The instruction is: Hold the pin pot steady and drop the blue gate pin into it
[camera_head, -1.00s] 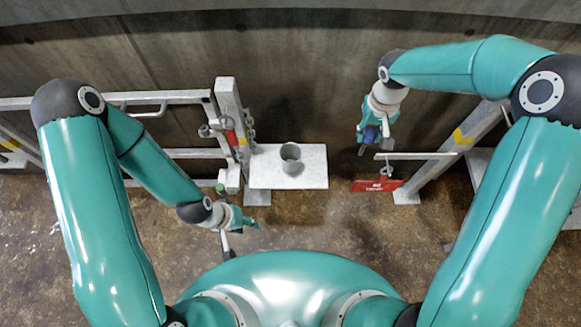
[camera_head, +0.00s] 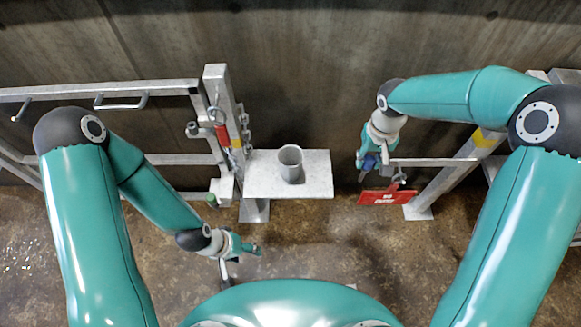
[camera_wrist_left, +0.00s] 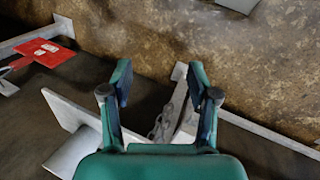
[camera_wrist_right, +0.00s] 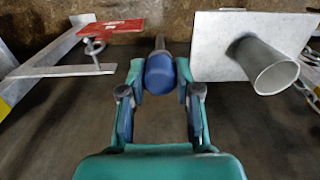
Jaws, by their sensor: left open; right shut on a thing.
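The pin pot (camera_head: 290,160), a grey open cylinder, stands upright on a pale metal shelf (camera_head: 258,185). It also shows in the right wrist view (camera_wrist_right: 266,66). The blue gate pin (camera_wrist_right: 160,72) is between the fingers of my right gripper (camera_wrist_right: 160,100), which is shut on its blue head, with a grey shank beyond. In the head view my right gripper (camera_head: 372,172) is to the right of the shelf, apart from the pot. My left gripper (camera_head: 245,262) is open and empty, in front of and left of the shelf. Its spread fingers show in the left wrist view (camera_wrist_left: 160,98).
A galvanised gate and post (camera_head: 222,120) with a red-handled part (camera_head: 222,136) and chain stand left of the shelf. A red sign (camera_head: 386,198) hangs at a post bracket on the right. The wall is close behind. The floor in front is clear.

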